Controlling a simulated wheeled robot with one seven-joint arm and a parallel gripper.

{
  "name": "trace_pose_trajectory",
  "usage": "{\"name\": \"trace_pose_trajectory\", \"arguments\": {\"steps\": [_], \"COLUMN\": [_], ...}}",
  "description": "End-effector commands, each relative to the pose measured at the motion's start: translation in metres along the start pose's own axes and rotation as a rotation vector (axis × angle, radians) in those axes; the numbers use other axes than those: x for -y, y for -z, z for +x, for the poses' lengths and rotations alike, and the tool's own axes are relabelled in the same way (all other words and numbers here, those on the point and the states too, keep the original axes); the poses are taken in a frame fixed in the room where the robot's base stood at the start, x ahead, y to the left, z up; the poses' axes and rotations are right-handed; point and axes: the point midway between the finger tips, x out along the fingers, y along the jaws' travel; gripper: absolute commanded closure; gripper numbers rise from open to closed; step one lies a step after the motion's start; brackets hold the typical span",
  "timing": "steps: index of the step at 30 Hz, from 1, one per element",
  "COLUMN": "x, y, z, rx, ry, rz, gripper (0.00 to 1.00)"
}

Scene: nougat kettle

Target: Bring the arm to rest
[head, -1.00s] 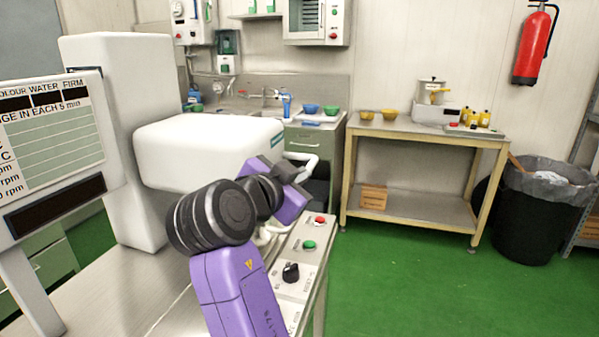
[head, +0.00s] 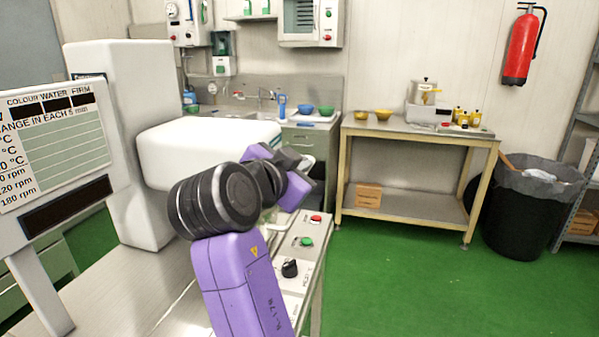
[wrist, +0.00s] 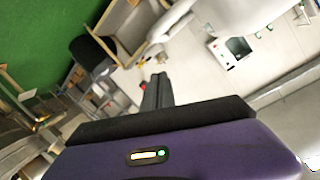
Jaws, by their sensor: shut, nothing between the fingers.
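My gripper (wrist: 157,92) shows in the wrist view with its two dark fingers together and nothing between them. In the head view my purple arm reaches forward over the near bench, and its folded wrist is beside the front right end of the white machine head (head: 205,150). The fingers are hidden there behind my arm. The control panel (head: 297,262), with a red button (head: 315,219), a green button (head: 306,242) and a black knob (head: 290,268), lies just right of and below my arm.
A white board with a chart (head: 60,145) stands close on the left. A side table (head: 400,132) with a pot (head: 424,92) and yellow bowls stands at the back wall. A black bin (head: 520,220) is right of it. Green floor (head: 420,285) is open between.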

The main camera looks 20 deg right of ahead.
Motion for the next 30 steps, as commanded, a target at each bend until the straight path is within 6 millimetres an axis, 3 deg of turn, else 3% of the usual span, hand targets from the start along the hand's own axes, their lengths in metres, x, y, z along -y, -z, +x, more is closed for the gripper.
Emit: {"name": "trace_pose_trajectory", "arguments": {"steps": [12, 21, 23, 30], "x": [-0.001, 0.000, 0.007, 0.061], "y": [0.001, 0.003, 0.007, 0.024], "z": [-0.067, -0.078, -0.078, -0.093], "rx": [-0.003, -0.008, -0.025, -0.111], "ry": [-0.001, 0.002, 0.028, 0.290], "rz": [0.004, -0.016, -0.044, -0.163], "gripper": [1.00, 1.00, 1.00, 1.00]}}
